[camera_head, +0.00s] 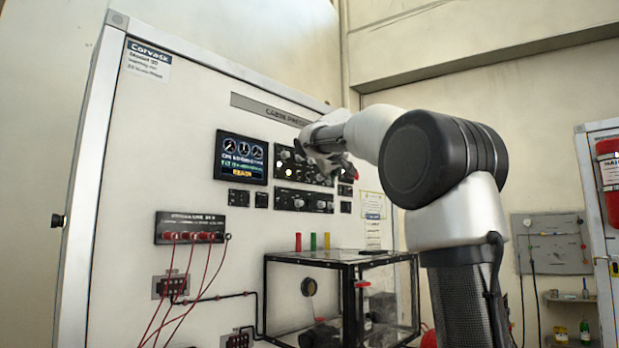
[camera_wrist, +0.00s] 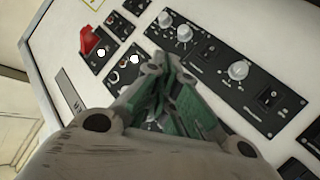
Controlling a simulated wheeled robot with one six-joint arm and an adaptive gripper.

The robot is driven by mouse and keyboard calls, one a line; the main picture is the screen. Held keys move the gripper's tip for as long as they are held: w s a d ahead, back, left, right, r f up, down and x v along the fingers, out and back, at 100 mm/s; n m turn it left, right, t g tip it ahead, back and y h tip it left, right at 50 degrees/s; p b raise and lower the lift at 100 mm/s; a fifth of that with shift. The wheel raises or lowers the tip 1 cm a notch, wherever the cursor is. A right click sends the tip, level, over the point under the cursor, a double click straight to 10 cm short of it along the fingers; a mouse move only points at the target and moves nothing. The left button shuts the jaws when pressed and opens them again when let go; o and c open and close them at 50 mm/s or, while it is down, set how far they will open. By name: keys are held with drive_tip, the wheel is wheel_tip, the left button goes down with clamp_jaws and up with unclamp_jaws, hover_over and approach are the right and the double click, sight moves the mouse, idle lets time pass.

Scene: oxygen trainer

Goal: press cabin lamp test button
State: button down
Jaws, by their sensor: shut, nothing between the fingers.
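My gripper (camera_head: 318,143) is shut and empty in front of the upper black control panel (camera_head: 284,165), right of the lit display. In the wrist view my gripper (camera_wrist: 166,68) has its fingers together over the black panels and hides part of one. Two small white round parts (camera_wrist: 134,59) (camera_wrist: 101,52) sit left of the fingertips in the wrist view. The labels are too small to read, so I cannot tell which part is the lamp test button. I cannot tell whether the fingertips touch the panel.
A red switch cover (camera_wrist: 89,41) stands out from a small panel left of the fingers. A panel with silver knobs (camera_wrist: 238,70) lies to their right. In the head view, a display (camera_head: 241,158), red cables (camera_head: 196,285) and a clear-walled box (camera_head: 310,290) are on or by the cabinet.

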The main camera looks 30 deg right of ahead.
drive_tip(key=shift+w+a, duration=0.35)
drive_tip(key=shift+w, duration=0.55)
drive_tip(key=shift+w+a, duration=0.3)
drive_tip(key=shift+w, duration=0.55)
drive_tip(key=shift+w, duration=0.1)
drive_tip(key=shift+w+a, duration=0.15)
drive_tip(key=shift+w, duration=0.15)
drive_tip(key=shift+w+a, duration=0.15)
drive_tip(key=shift+w, duration=0.25)
idle(0.7)
drive_tip(key=shift+s, duration=0.1)
drive_tip(key=shift+s+d, duration=0.25)
drive_tip(key=shift+s, duration=0.45)
drive_tip(key=s, duration=0.1)
drive_tip(key=s+d, duration=0.1)
drive_tip(key=s, duration=0.2)
drive_tip(key=shift+s+d, duration=0.35)
drive_tip(key=shift+d, duration=0.05)
